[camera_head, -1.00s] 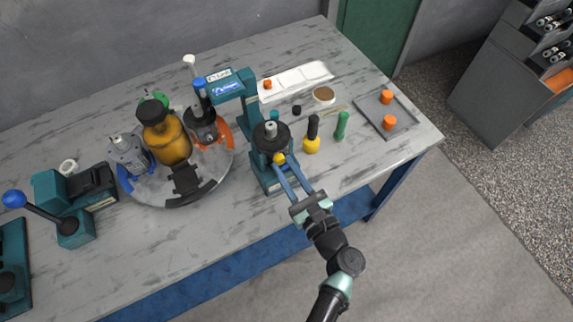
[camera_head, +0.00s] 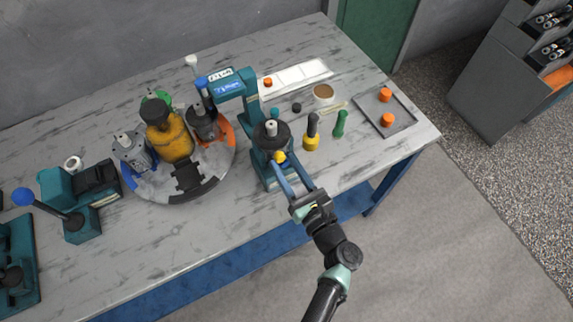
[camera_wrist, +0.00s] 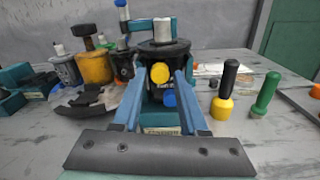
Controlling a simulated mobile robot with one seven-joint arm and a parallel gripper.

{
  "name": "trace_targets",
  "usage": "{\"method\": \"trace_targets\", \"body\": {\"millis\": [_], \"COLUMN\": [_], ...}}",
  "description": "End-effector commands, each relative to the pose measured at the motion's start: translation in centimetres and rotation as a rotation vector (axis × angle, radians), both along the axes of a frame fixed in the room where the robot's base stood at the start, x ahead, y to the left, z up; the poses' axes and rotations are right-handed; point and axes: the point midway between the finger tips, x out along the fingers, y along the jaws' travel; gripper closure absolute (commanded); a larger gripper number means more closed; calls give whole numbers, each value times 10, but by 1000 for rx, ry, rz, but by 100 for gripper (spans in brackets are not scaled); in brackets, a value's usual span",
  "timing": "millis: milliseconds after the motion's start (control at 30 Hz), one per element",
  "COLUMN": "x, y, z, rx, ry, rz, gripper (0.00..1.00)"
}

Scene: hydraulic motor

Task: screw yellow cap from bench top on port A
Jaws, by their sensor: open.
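The yellow cap (camera_wrist: 159,72) sits on the front of the dark hydraulic motor (camera_wrist: 161,50), apparently at a port; no port letter is readable. The cap also shows in the head view (camera_head: 279,157). A blue cap (camera_wrist: 169,98) is just below it. The motor (camera_head: 270,136) is held in a teal press-like stand (camera_head: 252,105). My gripper (camera_wrist: 158,80) is open, with one blue finger on each side of the yellow cap and visible gaps between. In the head view my gripper (camera_head: 283,162) reaches the motor from the front. Thread engagement is hidden.
A yellow-black tool (camera_head: 311,140) and a green-handled tool (camera_head: 340,123) stand right of the motor. A grey tray (camera_head: 400,118) holds orange caps (camera_head: 387,120). A round turntable (camera_head: 150,185) with several motors is at left. The bench front between is clear.

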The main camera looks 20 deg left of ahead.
Motion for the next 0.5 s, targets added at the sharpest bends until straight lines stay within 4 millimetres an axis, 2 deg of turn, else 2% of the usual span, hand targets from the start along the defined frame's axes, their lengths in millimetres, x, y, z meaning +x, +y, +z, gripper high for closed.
{"method": "trace_targets", "body": {"millis": [167, 500], "x": [-1, -1], "y": [0, 0], "z": [-5, -8], "rx": [-61, -450], "ry": [-80, -587], "rz": [0, 1], "gripper": [57, 57]}}
